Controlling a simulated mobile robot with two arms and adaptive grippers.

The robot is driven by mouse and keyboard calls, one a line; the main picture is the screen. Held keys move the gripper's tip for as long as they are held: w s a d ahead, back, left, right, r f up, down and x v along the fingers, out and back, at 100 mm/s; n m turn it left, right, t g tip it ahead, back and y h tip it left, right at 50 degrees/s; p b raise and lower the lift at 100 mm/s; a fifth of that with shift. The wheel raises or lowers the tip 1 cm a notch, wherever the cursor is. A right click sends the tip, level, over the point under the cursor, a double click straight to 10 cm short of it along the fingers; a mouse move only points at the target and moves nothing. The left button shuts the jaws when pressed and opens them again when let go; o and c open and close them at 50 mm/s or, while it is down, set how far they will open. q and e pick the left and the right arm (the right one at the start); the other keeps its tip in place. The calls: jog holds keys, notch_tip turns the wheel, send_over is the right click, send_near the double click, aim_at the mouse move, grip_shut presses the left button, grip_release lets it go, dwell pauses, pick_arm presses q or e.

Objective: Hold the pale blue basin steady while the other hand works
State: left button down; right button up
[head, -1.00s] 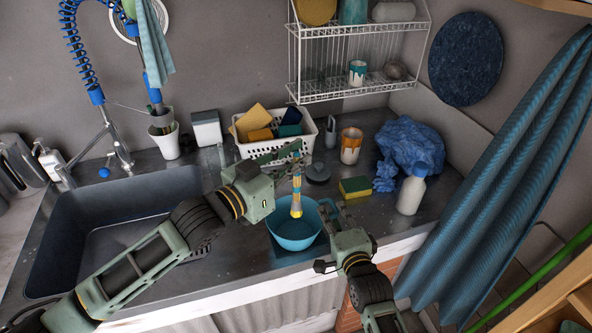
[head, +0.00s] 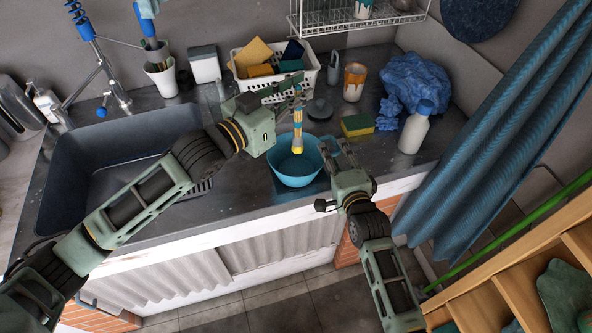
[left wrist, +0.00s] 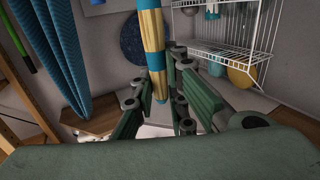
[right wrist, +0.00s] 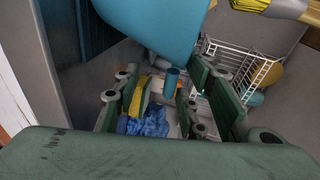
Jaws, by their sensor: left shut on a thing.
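The pale blue basin (head: 296,174) stands on the dark counter near its front edge. Its side handle (head: 330,143) points right; the basin also fills the top of the right wrist view (right wrist: 155,18). My left gripper (head: 299,90) is shut on a striped yellow and blue brush (head: 298,132), which hangs upright with its lower end inside the basin. The brush also shows in the left wrist view (left wrist: 153,45). My right gripper (head: 337,148) is at the handle on the basin's right side, fingers apart. A blue piece, apparently the handle (right wrist: 172,82), shows between them; I see no clear contact.
A yellow-green sponge (head: 357,125), a white bottle (head: 415,132), a crumpled blue cloth (head: 412,85) and a paint-stained can (head: 354,82) stand to the right. A white basket (head: 309,77) is behind. The sink (head: 75,165) is left.

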jog(key=v, duration=1.1)
jog(key=shift+s, duration=0.35)
